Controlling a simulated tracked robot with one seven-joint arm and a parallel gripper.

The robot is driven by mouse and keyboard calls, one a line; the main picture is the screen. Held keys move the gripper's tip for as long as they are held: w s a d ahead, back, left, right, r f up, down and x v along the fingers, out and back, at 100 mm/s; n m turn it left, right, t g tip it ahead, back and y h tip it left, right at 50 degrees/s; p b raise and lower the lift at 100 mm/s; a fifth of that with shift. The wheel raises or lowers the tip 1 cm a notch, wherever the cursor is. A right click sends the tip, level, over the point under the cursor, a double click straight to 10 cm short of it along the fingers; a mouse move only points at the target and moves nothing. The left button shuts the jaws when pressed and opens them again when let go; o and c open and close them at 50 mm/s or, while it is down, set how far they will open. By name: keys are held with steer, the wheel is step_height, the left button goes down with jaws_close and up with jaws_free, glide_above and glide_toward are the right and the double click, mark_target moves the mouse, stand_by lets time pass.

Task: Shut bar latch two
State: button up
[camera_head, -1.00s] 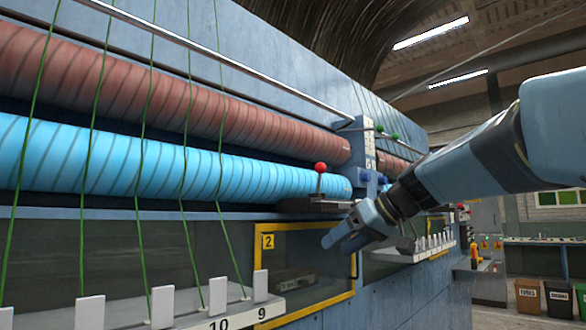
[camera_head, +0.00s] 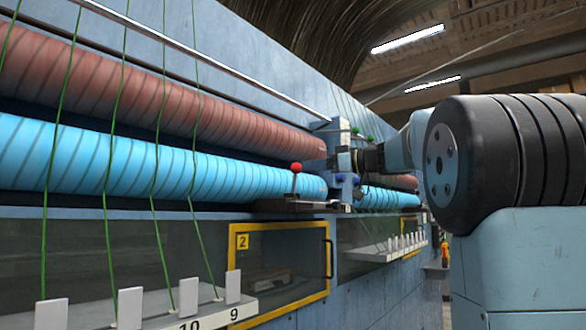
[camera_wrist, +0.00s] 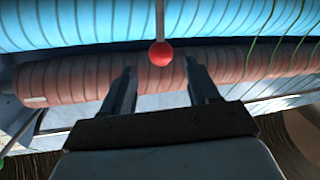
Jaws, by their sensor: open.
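A yellow-framed glass door (camera_head: 283,312) marked 2 (camera_head: 242,241) sits in the machine's lower front, apparently flush with it. A dark bar handle (camera_head: 329,258) stands at its right side. Above the door, a lever with a red ball knob (camera_head: 296,168) stands upright on a dark base (camera_head: 290,205). In the wrist view, which looks upside down, the red knob (camera_wrist: 160,53) lies just beyond the gap between my fingers. My gripper (camera_wrist: 159,78) is open and empty. In the head view my gripper (camera_head: 340,161) is at roller height, right of the knob; its fingers are hard to make out.
A red-brown roller (camera_head: 180,108) and a blue roller (camera_head: 130,165) run along the machine, with green yarns in front. A metal rail (camera_head: 220,58) runs above. Small green and blue knobs are near my gripper.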

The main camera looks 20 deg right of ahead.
mark_target(298, 166)
steer(key=x, duration=0.8)
steer(key=shift+w+a, duration=0.15)
jaws_close()
steer(key=shift+d, duration=0.25)
steer(key=shift+a+r, duration=0.1)
steer(key=shift+a, duration=0.1)
steer(key=shift+d, duration=0.1)
